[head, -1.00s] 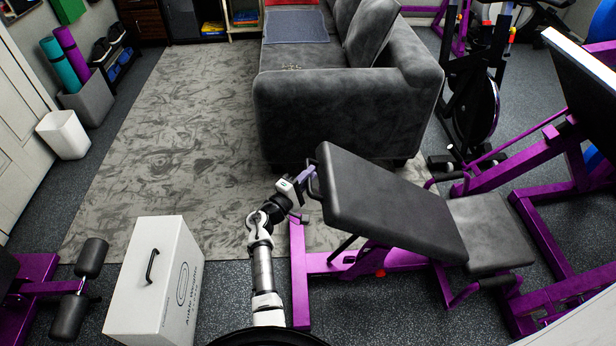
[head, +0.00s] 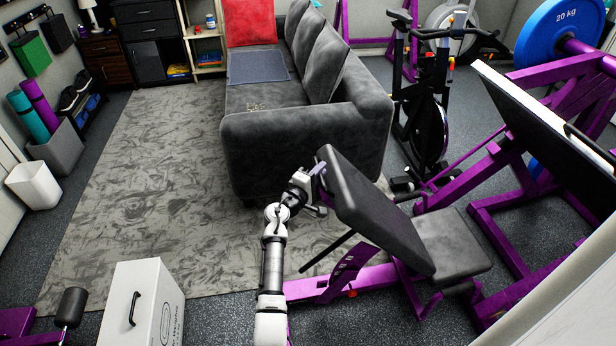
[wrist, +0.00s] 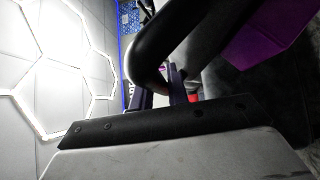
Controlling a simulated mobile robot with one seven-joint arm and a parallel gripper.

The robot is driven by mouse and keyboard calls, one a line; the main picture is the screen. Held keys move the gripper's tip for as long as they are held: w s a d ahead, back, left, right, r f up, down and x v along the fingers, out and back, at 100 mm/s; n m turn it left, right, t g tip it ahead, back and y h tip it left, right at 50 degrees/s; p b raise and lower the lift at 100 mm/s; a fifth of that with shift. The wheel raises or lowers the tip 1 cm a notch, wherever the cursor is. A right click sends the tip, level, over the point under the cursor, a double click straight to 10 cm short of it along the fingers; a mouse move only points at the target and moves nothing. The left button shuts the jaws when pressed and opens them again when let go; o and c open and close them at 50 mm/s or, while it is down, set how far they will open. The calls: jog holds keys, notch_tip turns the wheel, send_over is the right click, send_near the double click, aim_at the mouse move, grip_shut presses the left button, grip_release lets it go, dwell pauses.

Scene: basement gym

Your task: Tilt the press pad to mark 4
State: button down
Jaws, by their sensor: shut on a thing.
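The press pad (head: 375,212) is a dark grey padded backrest on a purple frame (head: 345,282), tilted up with its high end at the left. My gripper (head: 320,184) is at the pad's upper left end, shut on a black curved handle (wrist: 150,70), which passes between its two fingers in the wrist view. A slotted purple adjustment plate (head: 349,264) and a black strut (head: 328,252) show below the pad. I cannot read any mark numbers. The flat seat pad (head: 452,240) adjoins the low end.
A grey sofa (head: 300,150) stands just behind the pad and my gripper. A white box (head: 128,300) with a black handle is at the lower left. A purple leg press machine (head: 490,160) stands at right, an exercise bike (head: 425,110) behind. The patterned rug (head: 140,190) is clear.

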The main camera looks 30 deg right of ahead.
jog(key=c, duration=1.6)
grip_release()
jog(key=shift+c, duration=0.2)
jog(key=shift+a, duration=0.15)
jog(key=b+v, duration=0.3)
jog(key=v, duration=1)
jog(key=shift+s+a, duration=0.15)
jog(key=shift+a, duration=0.15)
